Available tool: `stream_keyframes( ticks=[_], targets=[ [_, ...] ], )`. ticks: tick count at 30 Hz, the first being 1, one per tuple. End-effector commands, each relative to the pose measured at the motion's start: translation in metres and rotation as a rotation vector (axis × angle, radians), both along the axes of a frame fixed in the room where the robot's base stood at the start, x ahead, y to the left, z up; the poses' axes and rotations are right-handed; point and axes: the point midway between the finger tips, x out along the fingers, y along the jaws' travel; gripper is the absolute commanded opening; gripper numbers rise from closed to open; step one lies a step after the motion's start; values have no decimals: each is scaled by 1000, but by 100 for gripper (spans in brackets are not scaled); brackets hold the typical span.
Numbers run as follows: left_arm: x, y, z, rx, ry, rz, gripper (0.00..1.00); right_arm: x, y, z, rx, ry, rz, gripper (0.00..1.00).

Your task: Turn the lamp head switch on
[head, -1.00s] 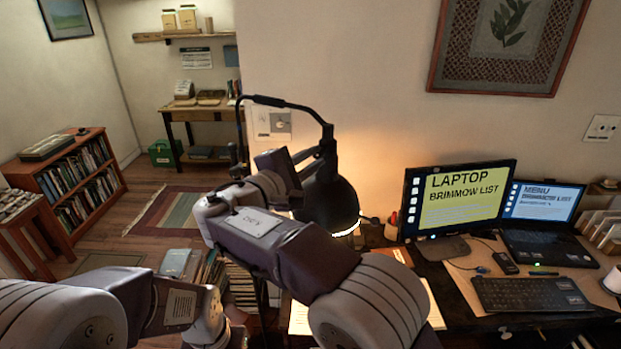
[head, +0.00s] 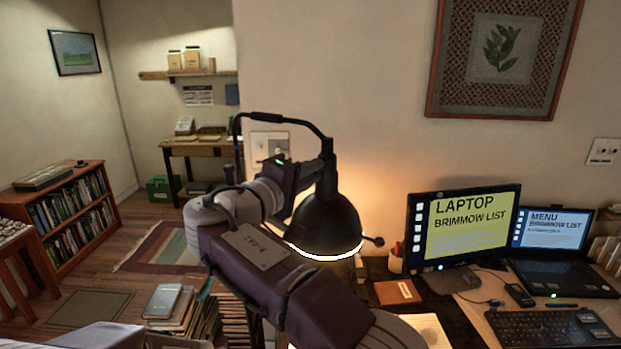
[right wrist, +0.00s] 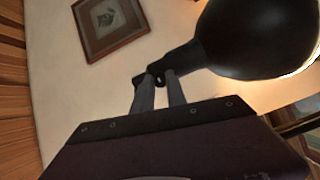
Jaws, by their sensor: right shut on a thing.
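The lamp's black dome-shaped head (head: 330,222) hangs at the middle of the head view, with a bright ring of light along its lower rim. It fills the upper right of the right wrist view (right wrist: 255,40). A small dark knob (head: 376,241) sticks out right of the rim; I cannot tell whether it is the switch. My right gripper (head: 314,170) is at the narrow upper end of the lamp head. In the right wrist view its fingers (right wrist: 160,80) are closed on a small black part there. My left gripper is not in view.
A monitor (head: 465,225), a laptop (head: 550,230) and a keyboard (head: 545,328) stand on the desk at right. Book stacks (head: 170,312) are below left of my right arm. A low bookcase (head: 70,215) is at far left. The wall is close behind the lamp.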

Motion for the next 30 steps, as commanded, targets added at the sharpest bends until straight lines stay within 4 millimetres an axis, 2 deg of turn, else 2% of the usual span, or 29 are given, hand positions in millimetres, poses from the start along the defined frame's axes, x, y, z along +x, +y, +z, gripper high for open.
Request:
stream_keyframes(
  ticks=[1,15,16,18,26,30],
  targets=[
    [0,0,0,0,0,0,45,0,-1,5,5,-17,1,0],
    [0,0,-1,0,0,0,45,0,-1,6,13,-21,2,0],
    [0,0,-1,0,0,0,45,0,-1,6,12,-22,2,22],
    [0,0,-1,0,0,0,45,0,-1,5,12,-21,2,39],
    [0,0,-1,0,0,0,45,0,0,3,11,-15,1,39],
    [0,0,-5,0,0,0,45,-11,8,1,12,-15,4,39]
  ],
)
